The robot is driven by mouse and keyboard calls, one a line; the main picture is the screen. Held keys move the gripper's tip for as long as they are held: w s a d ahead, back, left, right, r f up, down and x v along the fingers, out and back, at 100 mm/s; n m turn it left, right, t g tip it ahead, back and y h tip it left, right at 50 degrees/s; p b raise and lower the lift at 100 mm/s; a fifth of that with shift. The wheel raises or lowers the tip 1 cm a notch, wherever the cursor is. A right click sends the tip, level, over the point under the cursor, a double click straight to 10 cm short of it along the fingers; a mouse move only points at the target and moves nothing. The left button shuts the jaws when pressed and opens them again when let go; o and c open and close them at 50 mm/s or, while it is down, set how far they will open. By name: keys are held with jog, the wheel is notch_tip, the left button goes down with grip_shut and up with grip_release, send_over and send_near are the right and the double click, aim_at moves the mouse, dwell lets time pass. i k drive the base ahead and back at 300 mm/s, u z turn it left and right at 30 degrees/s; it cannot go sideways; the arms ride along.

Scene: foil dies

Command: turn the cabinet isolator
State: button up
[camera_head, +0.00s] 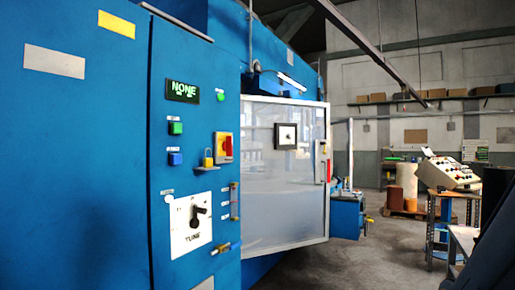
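The blue cabinet (100,170) fills the left of the head view. A small yellow plate with a red handle, which looks like the isolator (227,148), is on its panel. The handle's exact angle is too small to tell. A yellow padlock (208,160) hangs just left of it; I cannot tell whether it passes through the isolator. Below is a white plate marked TUNE with a black knob (195,216). My gripper is not in view.
A green button (175,128), a blue button (174,159) and a display reading NONE (182,91) sit left of the isolator. A pale framed door (285,190) is to the right. A control desk (447,174) stands at far right. Grey floor (370,260) between looks clear.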

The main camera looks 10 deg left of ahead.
aim_at(227, 145)
jog(key=z, duration=0.15)
jog(key=i, duration=2.45)
jog(key=u, duration=1.25)
jog(key=i, duration=0.85)
jog(key=u, duration=1.3)
jog(key=i, duration=0.25)
jog(key=u, duration=0.05)
